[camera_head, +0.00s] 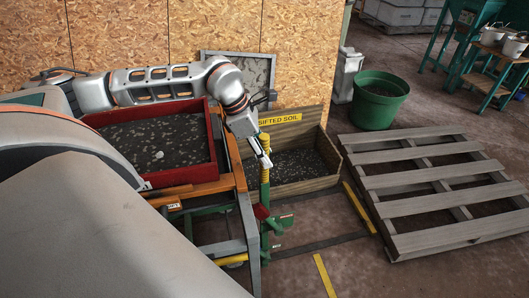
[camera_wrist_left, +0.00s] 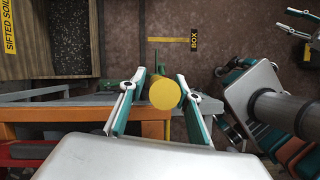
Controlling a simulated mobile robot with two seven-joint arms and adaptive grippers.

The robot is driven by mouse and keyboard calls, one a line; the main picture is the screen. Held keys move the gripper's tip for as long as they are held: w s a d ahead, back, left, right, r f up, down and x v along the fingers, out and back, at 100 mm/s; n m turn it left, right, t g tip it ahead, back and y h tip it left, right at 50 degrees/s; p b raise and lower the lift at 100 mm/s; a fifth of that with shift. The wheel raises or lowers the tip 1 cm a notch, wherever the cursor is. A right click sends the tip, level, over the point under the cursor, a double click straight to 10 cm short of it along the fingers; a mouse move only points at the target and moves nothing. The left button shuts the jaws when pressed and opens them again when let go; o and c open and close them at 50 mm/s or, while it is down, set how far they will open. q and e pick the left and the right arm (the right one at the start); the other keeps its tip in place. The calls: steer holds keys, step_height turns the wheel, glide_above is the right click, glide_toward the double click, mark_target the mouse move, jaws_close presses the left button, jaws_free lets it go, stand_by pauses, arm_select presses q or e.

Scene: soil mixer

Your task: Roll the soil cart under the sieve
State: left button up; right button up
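My left gripper (camera_head: 264,158) is shut around the yellow top of an upright green-and-yellow post (camera_head: 264,180). The post stands beside an orange frame (camera_head: 200,188) that carries a red-walled tray (camera_head: 214,150) of dark soil. Green parts show under the frame. I cannot tell which of these parts belong to the cart and which to the sieve. My right gripper shows at the right of the left wrist view, its fingers apart, nothing visible between them.
A wooden box (camera_head: 300,184) marked "SIFTED SOIL" holds dark soil behind the post. A wooden pallet (camera_head: 425,182) lies to the right, with a green tub (camera_head: 378,108) behind it. Yellow strips (camera_head: 324,275) mark open floor in front of the box.

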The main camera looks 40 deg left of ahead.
stand_by(0.3)
arm_select(q)
steer(key=v, duration=1.2)
stand_by(0.6)
